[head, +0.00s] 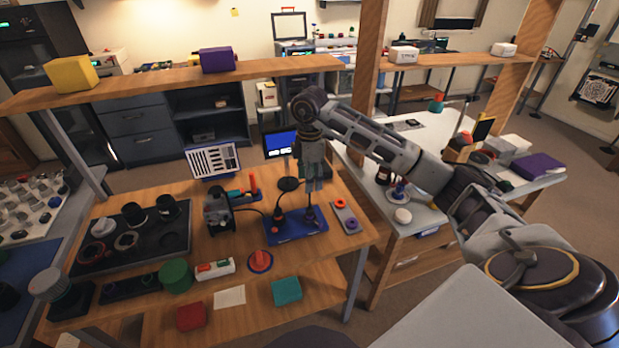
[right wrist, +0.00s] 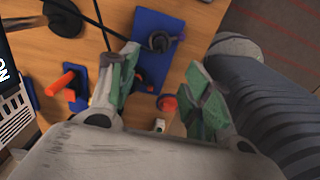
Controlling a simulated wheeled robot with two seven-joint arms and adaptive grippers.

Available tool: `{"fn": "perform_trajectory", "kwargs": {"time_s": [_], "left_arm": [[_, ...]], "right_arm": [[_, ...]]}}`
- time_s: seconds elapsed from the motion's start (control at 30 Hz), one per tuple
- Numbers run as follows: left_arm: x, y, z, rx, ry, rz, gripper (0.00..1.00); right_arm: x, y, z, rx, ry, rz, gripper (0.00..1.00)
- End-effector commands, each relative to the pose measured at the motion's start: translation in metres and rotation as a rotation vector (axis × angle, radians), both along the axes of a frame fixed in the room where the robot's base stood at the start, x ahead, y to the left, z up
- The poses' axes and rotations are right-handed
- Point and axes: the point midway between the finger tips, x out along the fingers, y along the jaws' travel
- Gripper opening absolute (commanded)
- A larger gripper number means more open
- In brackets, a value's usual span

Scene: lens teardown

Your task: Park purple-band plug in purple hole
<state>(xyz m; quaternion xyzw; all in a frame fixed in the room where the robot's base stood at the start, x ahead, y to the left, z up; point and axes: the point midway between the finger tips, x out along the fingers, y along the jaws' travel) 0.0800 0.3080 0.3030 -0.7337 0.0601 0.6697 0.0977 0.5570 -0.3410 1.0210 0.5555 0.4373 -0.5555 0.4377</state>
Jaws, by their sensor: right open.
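A small grey holder (head: 346,216) stands at the right of the wooden bench, with an orange-red ring (head: 340,204) at its far end and a purple spot (head: 352,224) at its near end. Left of it lies a blue board (head: 297,238) with two dark upright plugs on cables. I cannot make out a purple band on either. My right gripper (head: 314,187) points down above the right-hand plug (head: 311,216). In the right wrist view its green-padded fingers (right wrist: 165,95) are apart with nothing held; a dark plug (right wrist: 160,41) shows beyond them. My left gripper is not in view.
A black box device (head: 219,212) with cables stands left of the board. A dark tray (head: 135,243) with lens parts lies further left. A red round piece (head: 260,261) and a teal block (head: 287,290) are nearer. A wooden post (head: 369,50) rises behind my right arm.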

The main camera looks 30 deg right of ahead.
Motion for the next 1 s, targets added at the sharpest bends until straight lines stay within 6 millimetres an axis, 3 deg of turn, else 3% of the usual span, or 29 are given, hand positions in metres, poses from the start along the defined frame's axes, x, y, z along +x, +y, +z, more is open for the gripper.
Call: {"fn": "perform_trajectory", "kwargs": {"time_s": [0.37, 0.6, 1.0], "left_arm": [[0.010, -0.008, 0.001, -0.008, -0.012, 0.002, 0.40], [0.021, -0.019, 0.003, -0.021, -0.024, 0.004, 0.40], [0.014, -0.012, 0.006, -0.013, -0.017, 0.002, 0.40]], "right_arm": [[-0.001, 0.000, -0.023, 0.000, 0.003, 0.001, 0.49], [0.000, 0.000, -0.051, 0.001, 0.003, 0.000, 0.49], [-0.001, 0.000, -0.099, 0.001, 0.003, 0.000, 0.49]]}}
